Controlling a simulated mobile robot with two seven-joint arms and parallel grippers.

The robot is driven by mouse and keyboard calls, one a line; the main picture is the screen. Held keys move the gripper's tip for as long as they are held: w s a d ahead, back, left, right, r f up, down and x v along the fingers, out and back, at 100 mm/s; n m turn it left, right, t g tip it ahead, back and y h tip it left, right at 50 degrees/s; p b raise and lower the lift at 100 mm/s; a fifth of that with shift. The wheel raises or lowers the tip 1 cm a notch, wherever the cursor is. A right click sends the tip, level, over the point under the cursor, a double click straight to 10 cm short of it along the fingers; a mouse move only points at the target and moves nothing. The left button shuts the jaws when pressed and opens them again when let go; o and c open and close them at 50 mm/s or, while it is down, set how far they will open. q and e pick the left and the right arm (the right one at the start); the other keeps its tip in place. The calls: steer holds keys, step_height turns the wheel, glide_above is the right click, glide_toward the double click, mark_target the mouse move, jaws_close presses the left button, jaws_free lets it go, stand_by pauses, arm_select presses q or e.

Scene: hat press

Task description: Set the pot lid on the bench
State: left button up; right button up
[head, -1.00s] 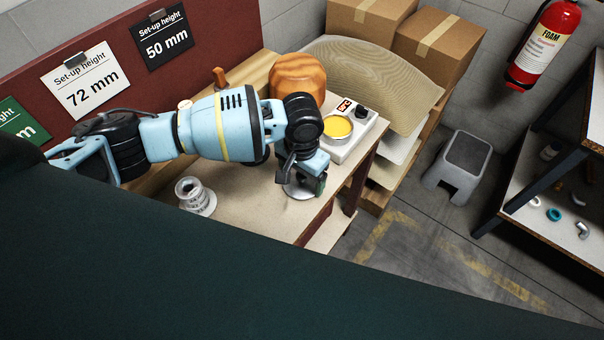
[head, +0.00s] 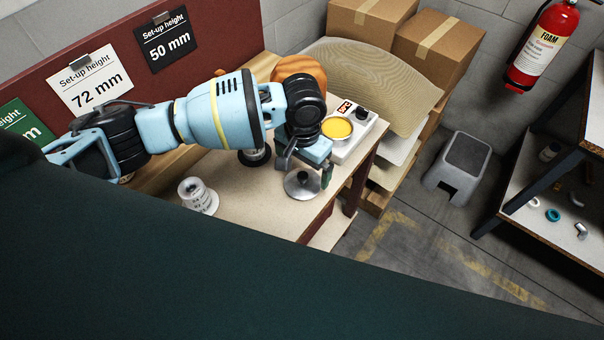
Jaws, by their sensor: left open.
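The pot lid (head: 301,188) is a round silver disc with a dark knob. It appears to lie flat on the bench (head: 250,205), near its front right edge. My left gripper (head: 305,167) is open just above the lid, its fingers apart on either side of the knob and holding nothing. Part of the lid's far side is hidden by the gripper. My right gripper is not in view.
A hot plate with a yellow-filled dish (head: 337,127) stands behind the gripper. A wooden hat block (head: 300,66) is partly hidden by my arm. A white spool-like piece (head: 197,195) stands left of the lid, with bare bench between them.

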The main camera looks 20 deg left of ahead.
mark_target(303, 175)
arm_select(q)
step_height(303, 175, up, 8)
steer(key=shift+f+p, duration=0.15)
steer(key=shift+p, duration=0.25)
